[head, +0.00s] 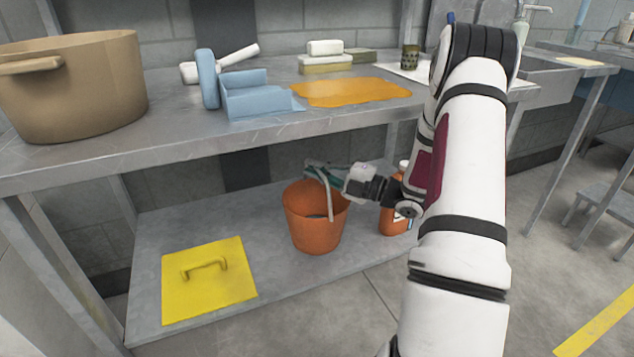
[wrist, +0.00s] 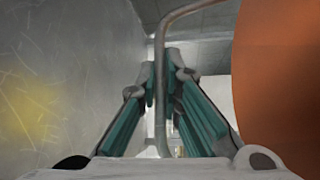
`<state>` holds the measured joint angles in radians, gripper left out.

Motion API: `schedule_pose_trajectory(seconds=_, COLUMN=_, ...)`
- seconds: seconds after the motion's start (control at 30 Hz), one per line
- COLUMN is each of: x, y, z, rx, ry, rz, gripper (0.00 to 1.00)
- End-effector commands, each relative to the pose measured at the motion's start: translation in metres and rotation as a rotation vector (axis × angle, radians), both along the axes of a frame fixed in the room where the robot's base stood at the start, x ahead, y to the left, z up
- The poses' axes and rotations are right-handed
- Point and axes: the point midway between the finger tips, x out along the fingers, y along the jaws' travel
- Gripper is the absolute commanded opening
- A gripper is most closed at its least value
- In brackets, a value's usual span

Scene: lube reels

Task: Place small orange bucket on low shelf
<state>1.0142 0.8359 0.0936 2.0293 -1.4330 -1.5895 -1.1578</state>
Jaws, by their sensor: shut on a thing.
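The small orange bucket (head: 314,229) is at the low shelf (head: 270,275) under the metal table, and it looks upright. Whether its base touches the shelf is hard to tell. My gripper (head: 322,172) is at the bucket's rim, shut on its thin grey handle. In the wrist view my gripper (wrist: 162,88) has its teal fingers on either side of the handle (wrist: 160,60). The orange bucket wall (wrist: 278,75) fills the right side of that view. The bucket's far side is hidden.
An orange bottle (head: 392,215) stands right of the bucket, partly behind my arm. The tabletop (head: 190,140) above holds a large brown pot (head: 85,90) and a blue dustpan (head: 255,98). Bare shelf lies between plate and bucket.

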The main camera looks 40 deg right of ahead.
Motion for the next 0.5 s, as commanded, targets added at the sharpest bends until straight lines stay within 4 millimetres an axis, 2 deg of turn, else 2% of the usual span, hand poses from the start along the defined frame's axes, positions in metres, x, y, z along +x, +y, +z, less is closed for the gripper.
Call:
schedule_pose_trajectory(seconds=0.1, x=0.0, y=0.0, z=-0.019, rx=0.002, ry=-0.001, rz=0.001, gripper=0.0)
schedule_pose_trajectory(seconds=0.17, x=0.0, y=0.0, z=-0.024, rx=0.001, ry=-0.002, rz=0.001, gripper=0.0)
schedule_pose_trajectory(seconds=0.5, x=0.0, y=0.0, z=-0.026, rx=0.0, ry=-0.002, rz=0.001, gripper=0.0)
